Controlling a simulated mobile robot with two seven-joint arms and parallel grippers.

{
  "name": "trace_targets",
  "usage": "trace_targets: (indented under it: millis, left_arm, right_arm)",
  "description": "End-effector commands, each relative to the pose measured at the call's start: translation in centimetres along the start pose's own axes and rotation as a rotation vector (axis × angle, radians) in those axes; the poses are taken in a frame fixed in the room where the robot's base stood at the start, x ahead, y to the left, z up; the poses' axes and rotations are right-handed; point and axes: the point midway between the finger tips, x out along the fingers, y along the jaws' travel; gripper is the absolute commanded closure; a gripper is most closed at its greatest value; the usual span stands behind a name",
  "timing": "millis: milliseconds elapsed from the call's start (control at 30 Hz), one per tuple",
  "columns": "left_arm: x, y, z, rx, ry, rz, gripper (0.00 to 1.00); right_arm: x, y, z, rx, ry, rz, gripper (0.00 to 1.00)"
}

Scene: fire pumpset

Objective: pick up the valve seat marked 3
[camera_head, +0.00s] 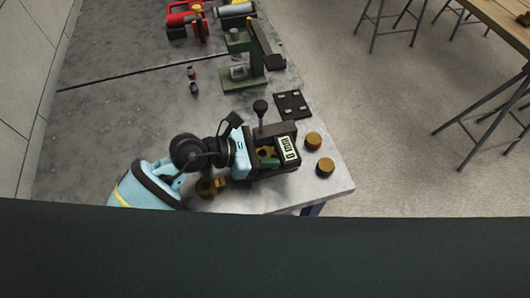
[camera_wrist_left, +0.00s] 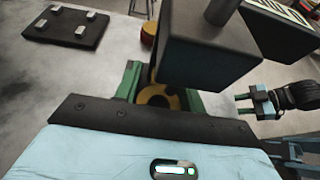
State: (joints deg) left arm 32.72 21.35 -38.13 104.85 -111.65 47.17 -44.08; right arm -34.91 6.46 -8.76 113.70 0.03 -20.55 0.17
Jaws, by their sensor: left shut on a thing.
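My left gripper (camera_wrist_left: 158,98) is shut on a brass ring-shaped valve seat, seen between its green fingers in the left wrist view (camera_wrist_left: 153,92). In the head view the gripper (camera_head: 267,158) is partly hidden by dark parts beside it. I cannot read a number on the held seat. Two more brass-topped seats stand upright near the bench's right edge, one with a red base (camera_head: 313,140) and one with a dark base (camera_head: 325,167). My right gripper (camera_wrist_left: 246,105) shows at the right of the left wrist view, with its fingers apart and empty.
A dark block with a labelled plate (camera_head: 288,150) and a knobbed lever (camera_head: 260,108) stands close to the left gripper. A black plate (camera_head: 292,105), a green press (camera_head: 240,65) and a red machine (camera_head: 185,20) are farther back. The bench (camera_head: 110,120) is clear at left.

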Motion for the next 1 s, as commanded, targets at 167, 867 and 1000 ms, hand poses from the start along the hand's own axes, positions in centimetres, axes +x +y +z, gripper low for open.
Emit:
trace_targets:
  millis: [167, 867, 1000]
  left_arm:
    - [-0.1, 0.0, 0.1, 0.001, -0.001, 0.001, 0.96]
    - [-10.6, 0.1, 1.9, 0.008, 0.001, 0.005, 0.96]
    - [-13.2, 0.1, 2.0, 0.005, 0.001, 0.003, 0.96]
  right_arm:
    - [0.0, 0.0, -0.1, -0.001, 0.002, 0.000, 0.64]
    - [-1.1, 0.7, -4.7, -0.025, 0.085, 0.012, 0.64]
    - [-1.2, 0.8, -5.0, -0.028, 0.091, 0.014, 0.64]
